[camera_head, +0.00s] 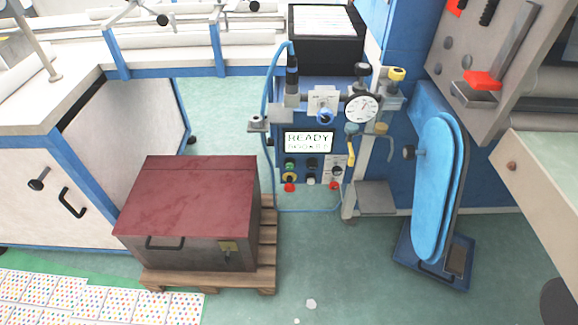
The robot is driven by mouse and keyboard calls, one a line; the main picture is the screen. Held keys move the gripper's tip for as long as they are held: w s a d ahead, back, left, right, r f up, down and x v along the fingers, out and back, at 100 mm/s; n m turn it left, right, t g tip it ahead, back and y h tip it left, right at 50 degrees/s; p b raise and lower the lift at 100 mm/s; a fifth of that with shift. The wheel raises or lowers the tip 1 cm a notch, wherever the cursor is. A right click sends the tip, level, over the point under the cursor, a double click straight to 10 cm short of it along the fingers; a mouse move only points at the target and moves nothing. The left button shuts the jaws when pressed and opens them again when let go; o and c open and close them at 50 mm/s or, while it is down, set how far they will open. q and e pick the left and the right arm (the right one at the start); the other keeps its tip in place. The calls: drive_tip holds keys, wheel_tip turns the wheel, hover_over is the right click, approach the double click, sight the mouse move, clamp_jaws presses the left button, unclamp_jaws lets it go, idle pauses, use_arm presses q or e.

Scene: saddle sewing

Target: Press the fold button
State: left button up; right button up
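A blue control panel (301,171) stands at the machine in the middle, with a small screen (309,142) that reads READY above a second line too small to read. Under the screen are several small buttons and knobs, among them a green one (289,163), a black one (312,163), a pale one (311,181), a red one at the left (289,187) and a red one at the right (335,185). I cannot read the labels, so I cannot tell which is the fold button. Neither of my grippers shows in the head view.
A dark red-topped box (190,190) sits on a wooden pallet (215,281) left of the panel's front. A blue padded board (437,190) stands to the right. A round gauge (362,107) sits above the panel. Green floor (340,260) is open before the panel.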

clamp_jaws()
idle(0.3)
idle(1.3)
